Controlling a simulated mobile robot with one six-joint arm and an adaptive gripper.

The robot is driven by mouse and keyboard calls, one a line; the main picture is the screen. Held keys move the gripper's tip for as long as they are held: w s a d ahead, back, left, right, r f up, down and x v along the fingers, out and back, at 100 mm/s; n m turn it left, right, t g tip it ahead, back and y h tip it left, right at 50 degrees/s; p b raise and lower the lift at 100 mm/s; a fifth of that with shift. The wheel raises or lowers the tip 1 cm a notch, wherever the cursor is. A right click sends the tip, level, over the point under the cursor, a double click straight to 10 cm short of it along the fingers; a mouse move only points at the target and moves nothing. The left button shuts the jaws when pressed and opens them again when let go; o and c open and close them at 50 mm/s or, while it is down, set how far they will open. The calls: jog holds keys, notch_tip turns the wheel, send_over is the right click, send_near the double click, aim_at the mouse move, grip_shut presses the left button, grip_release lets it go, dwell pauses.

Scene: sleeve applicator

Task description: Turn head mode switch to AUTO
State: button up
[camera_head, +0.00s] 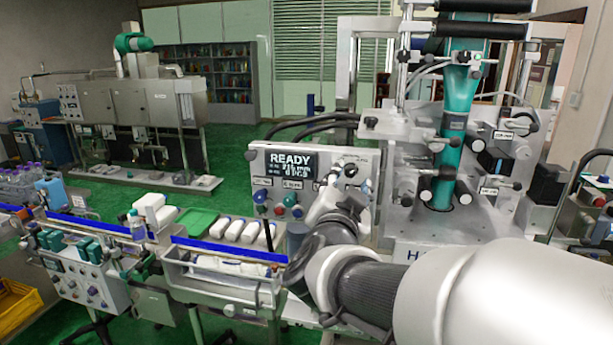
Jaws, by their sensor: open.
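The control panel (258,162) stands in the middle, with a lit display (290,163) reading READY and smaller, hard-to-read text. A dark knob-like part shows at the panel's upper right, by my gripper (348,178). I cannot tell which control is the head mode switch, nor its setting. My arm reaches in from the lower right. My gripper is open at the panel's right side; its fingertips are small and partly hidden, so contact cannot be told.
The applicator machine with a green sleeve column (455,130) stands right of the panel. A conveyor (215,246) with white packs (243,230) runs at the lower left, carrying a bottle (136,224). Dark hoses (305,126) arch above the panel. Green floor (235,180) is open behind.

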jog(key=v, duration=0.7)
jog(key=s+a+f+n+g+y+b, duration=0.1)
jog(key=s+a+f+n+g+y, duration=0.4)
jog(key=s+f+n+y, duration=0.35)
jog(key=s+d+f+n+g+h, duration=0.1)
jog(key=s+d+f+g, duration=0.2)
jog(key=s, duration=0.5)
jog(key=s+d+f+g+h, duration=0.2)
jog(key=s+d+f+g, duration=0.2)
jog(key=s+f, duration=0.4)
jog(key=shift+s+d+f+n+g+b, duration=0.3)
jog(key=shift+d+n+b, duration=0.1)
jog(key=shift+d, duration=0.5)
